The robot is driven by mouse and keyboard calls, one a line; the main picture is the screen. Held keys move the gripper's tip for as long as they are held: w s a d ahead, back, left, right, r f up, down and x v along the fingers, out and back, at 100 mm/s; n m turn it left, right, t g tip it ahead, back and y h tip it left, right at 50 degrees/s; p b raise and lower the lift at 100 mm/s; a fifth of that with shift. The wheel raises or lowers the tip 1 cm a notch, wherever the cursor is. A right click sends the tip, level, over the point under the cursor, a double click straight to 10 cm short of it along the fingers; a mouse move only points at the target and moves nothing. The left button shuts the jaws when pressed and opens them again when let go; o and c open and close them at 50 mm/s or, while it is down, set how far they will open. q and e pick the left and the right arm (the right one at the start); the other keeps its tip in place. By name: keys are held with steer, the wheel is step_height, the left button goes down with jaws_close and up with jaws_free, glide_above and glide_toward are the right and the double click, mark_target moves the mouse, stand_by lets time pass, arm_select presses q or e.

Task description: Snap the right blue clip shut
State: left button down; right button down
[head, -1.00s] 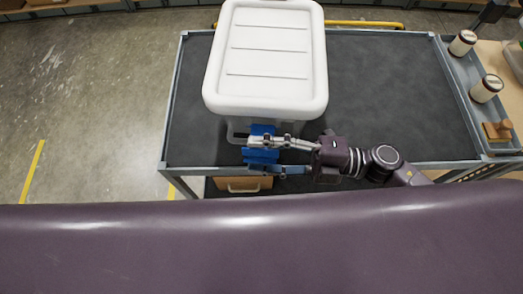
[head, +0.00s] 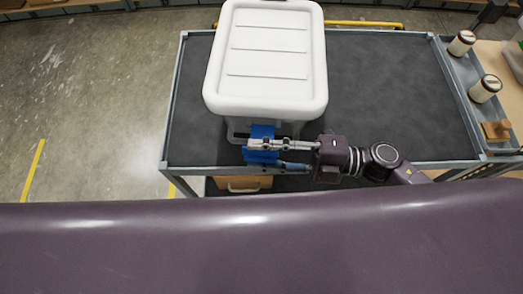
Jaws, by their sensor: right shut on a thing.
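The white-lidded bin (head: 265,60) stands on the cart with its lid on. One blue clip (head: 262,131) shows at its near side, below the lid rim. My right gripper (head: 262,151) comes in from the right and is shut on this blue clip, one finger above the other across it. The fingers hide part of the clip, so I cannot tell whether it is fully latched. No other clip shows. My left gripper is not in view.
The cart's dark grey top (head: 385,95) is clear to the right of the bin. A side tray (head: 466,98) at the right holds two white jars with dark lids (head: 462,43) and a wooden block (head: 495,131). A cardboard-coloured box (head: 243,183) sits below the cart's near edge.

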mark_target(263, 136)
steer(key=r+m+p, duration=0.1)
steer(key=m+p, duration=0.1)
steer(key=w+r+m+p, duration=0.1)
steer(key=r+m+p, duration=0.1)
steer(key=p, duration=0.1)
steer(key=shift+w+d, duration=0.1)
steer(key=shift+w+r+m+p, duration=0.2)
steer(key=shift+w+m+p, duration=0.1)
steer(key=shift+m+p, duration=0.3)
steer(key=shift+w+d+r, duration=0.1)
steer(key=shift+w+r, duration=0.2)
steer(key=shift+r, duration=0.05)
steer(key=shift+w, duration=0.1)
steer(key=c, duration=1.5)
jaws_free()
steer(key=shift+o, duration=0.2)
